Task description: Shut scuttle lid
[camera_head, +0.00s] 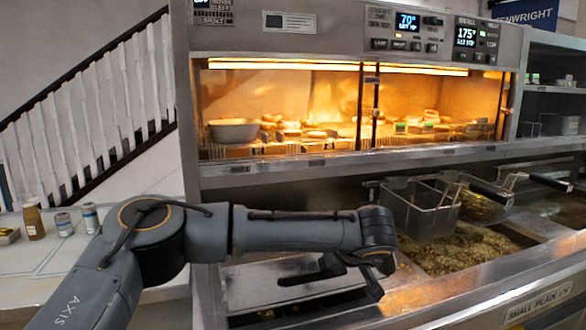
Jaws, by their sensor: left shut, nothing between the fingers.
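My left arm comes in from the left and crosses in front of the range. My left gripper (374,291) is at its right end, fingers pointing down, shut and empty. It is over the right part of a metal-framed bay in the counter, left of the fryer pan. A flat grey metal panel (262,283), which looks like the scuttle lid, shows in this bay below my forearm. My arm hides its back part, and I cannot tell how far open it is. I cannot tell whether the gripper touches it. My right gripper is out of view.
A wire frying basket (420,210) hangs over the fryer pan (455,252) on the right, with more baskets beyond. A lit heated cabinet (340,105) rises behind. Bottles and tins (63,224) stand on a white counter at the left.

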